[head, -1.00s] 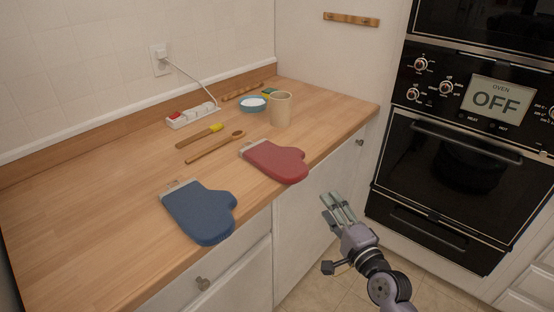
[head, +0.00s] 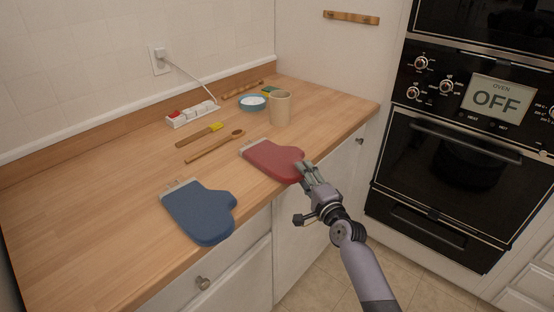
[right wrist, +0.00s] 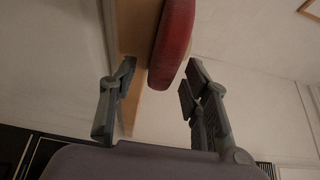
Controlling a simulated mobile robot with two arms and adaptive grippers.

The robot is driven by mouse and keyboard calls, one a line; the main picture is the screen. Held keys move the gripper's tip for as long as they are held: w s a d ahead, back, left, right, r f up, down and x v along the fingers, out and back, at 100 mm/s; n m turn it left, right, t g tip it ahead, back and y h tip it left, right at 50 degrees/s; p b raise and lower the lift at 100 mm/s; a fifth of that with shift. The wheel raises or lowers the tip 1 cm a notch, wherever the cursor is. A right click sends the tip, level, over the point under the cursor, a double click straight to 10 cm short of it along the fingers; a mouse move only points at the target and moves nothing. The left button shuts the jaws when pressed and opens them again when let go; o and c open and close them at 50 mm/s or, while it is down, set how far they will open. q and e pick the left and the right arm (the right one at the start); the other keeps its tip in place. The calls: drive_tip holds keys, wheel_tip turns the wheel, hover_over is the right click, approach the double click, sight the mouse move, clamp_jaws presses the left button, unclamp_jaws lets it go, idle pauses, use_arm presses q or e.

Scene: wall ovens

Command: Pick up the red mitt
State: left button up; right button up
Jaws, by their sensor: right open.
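The red mitt (head: 272,160) lies flat on the wooden counter (head: 110,215), near its front edge. In the head view my right gripper (head: 305,174) is at the mitt's rounded near end, by the counter edge. In the right wrist view the red mitt (right wrist: 173,42) shows at the top, its end reaching between the open fingers of the right gripper (right wrist: 158,85). The fingers stand apart, with a gap on each side of the mitt. My left gripper is not in view.
A blue mitt (head: 199,211) lies to the left of the red one. Behind are a wooden spoon (head: 215,146), a yellow-ended brush (head: 199,136), a beige cup (head: 280,109), a blue bowl (head: 253,104) and a power strip (head: 192,115). Wall ovens (head: 445,165) stand at right.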

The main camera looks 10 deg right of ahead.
drive_tip(key=shift+w, duration=0.25)
drive_tip(key=shift+c, duration=0.3)
clamp_jaws()
